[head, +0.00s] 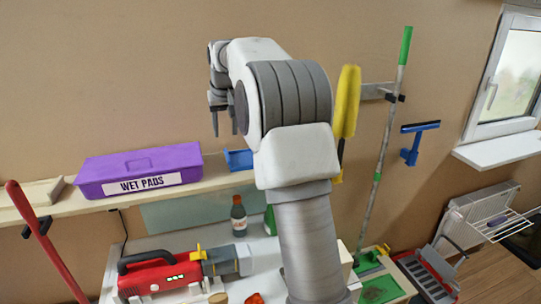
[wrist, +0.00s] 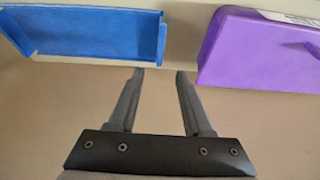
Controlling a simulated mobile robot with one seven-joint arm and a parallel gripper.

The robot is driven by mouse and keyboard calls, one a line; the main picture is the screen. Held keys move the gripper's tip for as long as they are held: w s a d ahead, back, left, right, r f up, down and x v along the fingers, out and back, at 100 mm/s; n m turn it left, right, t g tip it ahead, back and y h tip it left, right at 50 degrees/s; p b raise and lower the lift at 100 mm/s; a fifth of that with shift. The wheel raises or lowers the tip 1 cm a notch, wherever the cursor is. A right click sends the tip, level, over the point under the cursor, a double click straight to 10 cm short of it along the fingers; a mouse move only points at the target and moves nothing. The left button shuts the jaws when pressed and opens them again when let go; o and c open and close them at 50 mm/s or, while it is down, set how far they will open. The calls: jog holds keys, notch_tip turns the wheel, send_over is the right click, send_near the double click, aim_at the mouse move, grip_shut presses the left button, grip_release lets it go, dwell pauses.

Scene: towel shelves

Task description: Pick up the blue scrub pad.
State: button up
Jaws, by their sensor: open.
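I cannot make out a separate blue scrub pad in either view. A blue open-fronted tray (head: 238,160) sits on the wall shelf, partly hidden behind my arm in the head view. The wrist view shows the tray (wrist: 85,35) at upper left, and I cannot tell whether a pad lies in it. My gripper (head: 224,134) points down above the shelf, near the gap between the tray and a purple box. In the wrist view my gripper (wrist: 160,73) is open, with nothing between its fingers.
The purple box (head: 140,168), labelled WET PADS, stands on the shelf (head: 70,204) left of the tray. Below are a dark bottle (head: 238,215) and a red machine (head: 165,273). A yellow duster (head: 346,100), a green-tipped pole (head: 390,120) and a blue squeegee (head: 414,145) are at right.

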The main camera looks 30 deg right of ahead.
aim_at(226, 153)
jog(key=x, duration=0.4)
jog(key=p+x, duration=0.1)
jog(key=x, duration=0.4)
jog(key=shift+f, duration=0.25)
jog(key=shift+f, duration=0.25)
dwell(0.4)
grip_shut()
